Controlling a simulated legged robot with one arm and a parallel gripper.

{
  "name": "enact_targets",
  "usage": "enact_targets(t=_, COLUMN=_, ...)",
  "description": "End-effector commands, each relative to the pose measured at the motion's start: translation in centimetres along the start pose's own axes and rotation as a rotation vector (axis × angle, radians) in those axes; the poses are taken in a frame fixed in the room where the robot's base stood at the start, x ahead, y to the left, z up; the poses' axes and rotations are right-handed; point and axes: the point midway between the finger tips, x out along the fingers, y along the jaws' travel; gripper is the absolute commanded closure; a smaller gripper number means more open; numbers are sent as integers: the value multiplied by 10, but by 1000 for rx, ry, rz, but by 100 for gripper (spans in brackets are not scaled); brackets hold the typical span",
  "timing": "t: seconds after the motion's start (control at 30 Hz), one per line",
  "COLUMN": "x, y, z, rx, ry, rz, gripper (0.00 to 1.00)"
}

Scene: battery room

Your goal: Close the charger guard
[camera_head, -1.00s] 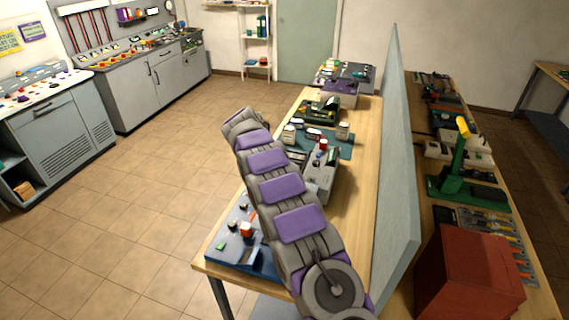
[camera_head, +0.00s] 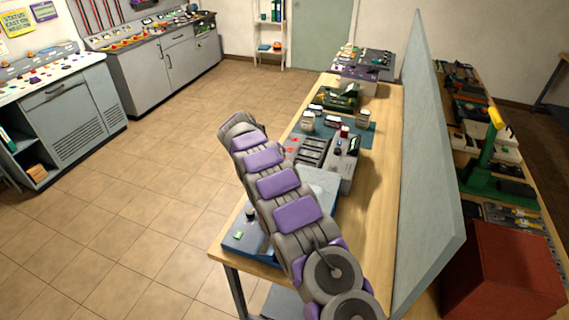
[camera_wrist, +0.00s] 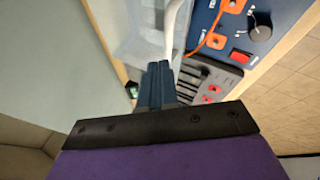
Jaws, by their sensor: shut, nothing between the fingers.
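The charger is a blue unit (camera_head: 236,243) on the near end of the wooden bench, partly hidden by my arm in the head view. In the wrist view its blue face (camera_wrist: 235,45) carries orange cable parts and a black knob. A pale see-through panel, seemingly the guard (camera_wrist: 130,30), shows beside it with a white bar (camera_wrist: 174,25). In the head view this panel (camera_head: 321,186) stands raised behind my arm; its exact angle is unclear. My gripper (camera_wrist: 160,66) is shut and empty, its blue fingertips close to the white bar. I cannot tell whether they touch.
A grey device with dark slots (camera_head: 312,150) sits just beyond the charger. A tall grey-blue divider (camera_head: 425,190) runs along the bench's right side. Behind it are a green stand (camera_head: 487,165) and a red box (camera_head: 505,270). The tiled floor (camera_head: 160,180) at left is clear.

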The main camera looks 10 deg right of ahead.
Motion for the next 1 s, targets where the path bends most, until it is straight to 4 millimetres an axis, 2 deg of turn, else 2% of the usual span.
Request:
enact_targets(t=0.1, x=15, y=-8, z=2, rx=0, ry=-2, rz=-3, gripper=100)
enact_targets(t=0.3, x=28, y=-19, z=5, rx=2, ry=-1, rz=-5, gripper=100)
enact_targets(t=0.6, x=35, y=-32, z=8, rx=-2, ry=-7, rz=3, gripper=100)
enact_targets(t=1.0, x=39, y=-33, z=9, rx=-5, ry=-14, rz=-1, gripper=100)
